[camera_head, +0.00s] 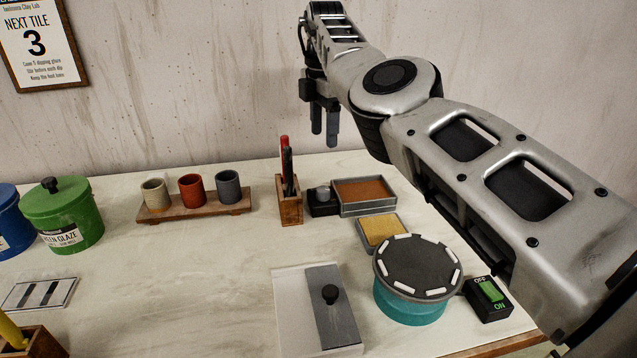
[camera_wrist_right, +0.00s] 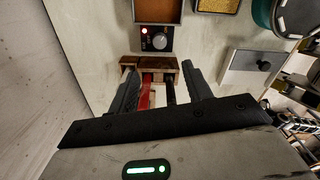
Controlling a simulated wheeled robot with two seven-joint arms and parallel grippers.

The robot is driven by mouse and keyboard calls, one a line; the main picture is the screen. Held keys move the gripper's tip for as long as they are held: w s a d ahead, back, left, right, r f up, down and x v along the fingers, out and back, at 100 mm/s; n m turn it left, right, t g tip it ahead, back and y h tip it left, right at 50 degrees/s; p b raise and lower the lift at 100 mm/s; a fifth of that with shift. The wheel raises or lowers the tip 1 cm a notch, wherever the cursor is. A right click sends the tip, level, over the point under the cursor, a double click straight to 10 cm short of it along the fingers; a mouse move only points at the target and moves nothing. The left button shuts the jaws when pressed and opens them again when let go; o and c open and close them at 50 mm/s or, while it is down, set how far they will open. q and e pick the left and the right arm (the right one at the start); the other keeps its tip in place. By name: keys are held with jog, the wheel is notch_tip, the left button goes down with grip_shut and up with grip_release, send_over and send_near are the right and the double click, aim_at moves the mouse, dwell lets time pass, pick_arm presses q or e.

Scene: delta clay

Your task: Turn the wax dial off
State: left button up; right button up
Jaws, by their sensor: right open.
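The wax dial is a grey knob on a small black box (camera_head: 322,202), beside the tray of brown wax (camera_head: 365,192). In the right wrist view the dial (camera_wrist_right: 158,40) shows at the top, with a small red light lit beside the knob and white marks around it. My right gripper (camera_head: 325,138) is open and empty, pointing down above the back of the table, behind and above the dial. In the right wrist view its fingers (camera_wrist_right: 162,82) stand apart, with the wooden pen holder seen between them and the dial beyond. My left gripper is not in view.
The wooden holder (camera_head: 290,207) with red and black tools stands just left of the dial. A yellow sponge tray (camera_head: 381,229), a round turntable (camera_head: 417,266) and a green OFF/ON switch (camera_head: 488,295) lie to the right. Three cups (camera_head: 191,190) stand left. The table's middle is clear.

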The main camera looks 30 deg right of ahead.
aim_at(323, 189)
notch_tip(323, 189, down, 12)
jog(key=shift+f, duration=0.7)
jog(key=c, duration=1)
